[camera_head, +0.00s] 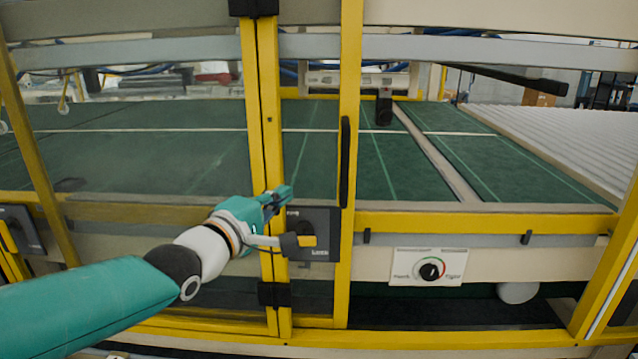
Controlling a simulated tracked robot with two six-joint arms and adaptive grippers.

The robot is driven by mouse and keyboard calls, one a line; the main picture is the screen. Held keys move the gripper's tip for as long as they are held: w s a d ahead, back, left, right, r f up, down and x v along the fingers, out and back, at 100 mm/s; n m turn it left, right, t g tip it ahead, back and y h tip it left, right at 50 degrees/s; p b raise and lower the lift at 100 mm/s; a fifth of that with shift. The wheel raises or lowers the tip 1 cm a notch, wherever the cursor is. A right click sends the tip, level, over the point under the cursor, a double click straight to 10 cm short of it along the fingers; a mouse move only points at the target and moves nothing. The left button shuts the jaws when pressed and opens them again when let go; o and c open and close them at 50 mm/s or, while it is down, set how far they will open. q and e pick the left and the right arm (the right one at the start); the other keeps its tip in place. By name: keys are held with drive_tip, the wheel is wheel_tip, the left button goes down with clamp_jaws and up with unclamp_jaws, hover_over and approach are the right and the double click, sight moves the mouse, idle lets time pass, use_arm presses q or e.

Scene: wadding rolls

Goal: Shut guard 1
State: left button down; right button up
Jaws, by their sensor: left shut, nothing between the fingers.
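A yellow-framed guard door (350,95) stands in the middle of the head view. It looks narrow, hinged at the black hinges (275,293) on its left, and appears swung open. A long black handle (345,162) is on its right upright. No number shows on it, so I cannot tell for certain that it is guard 1. A dark lock box (322,218) with a yellow-tipped lever (306,241) shows low beside the hinge post. My left gripper (285,194) is shut and empty in front of the post, left of the handle; whether it touches anything is unclear. My right gripper is not in view.
The green machine bed (465,150) lies behind the yellow frame, with white ribbed material (560,140) at right. A dial panel (428,267) is on the front beam. A slanted yellow post (612,265) stands at right. Another dark box (20,228) is at far left.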

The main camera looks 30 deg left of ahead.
use_arm(q)
drive_tip(key=w+d+p, duration=0.2)
drive_tip(key=w+d, duration=0.1)
drive_tip(key=w, duration=0.7)
drive_tip(key=shift+w+a, duration=0.1)
